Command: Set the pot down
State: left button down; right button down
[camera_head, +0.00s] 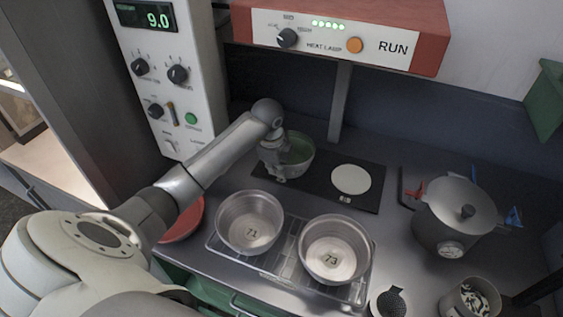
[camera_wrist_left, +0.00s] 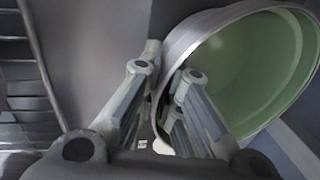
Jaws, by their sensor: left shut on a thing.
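The pot with a green inside (camera_head: 300,148) is at the back, at the left end of a dark flat board (camera_head: 315,182). My left gripper (camera_head: 276,165) is shut on the pot's near left wall. In the left wrist view the fingers (camera_wrist_left: 165,80) pinch the rim of the pot (camera_wrist_left: 258,65), one finger on each side of the wall. The pot looks tilted in that view. I cannot tell whether its base touches the board. My right gripper is in neither view.
Two metal pans marked 71 (camera_head: 250,222) and 73 (camera_head: 334,250) stand on a wire rack (camera_head: 284,262). A white disc (camera_head: 351,179) lies on the board. A red bowl (camera_head: 184,222) is under my left arm. A heat lamp (camera_head: 335,38) hangs above.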

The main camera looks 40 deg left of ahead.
pick_arm(q)
jog(key=w, duration=0.1)
jog(key=w+p, duration=0.1)
jog(key=w, duration=0.1)
jog(key=shift+a+r, duration=0.15)
jog(key=shift+a, duration=0.15)
jog(key=shift+f+p, duration=0.35)
jog(key=shift+f, duration=0.3)
jog(key=shift+s, duration=0.15)
jog(key=shift+f, duration=0.2)
jog(key=c, duration=1.7)
grip_release()
jog(key=shift+o, duration=0.4)
jog(key=shift+r, duration=0.15)
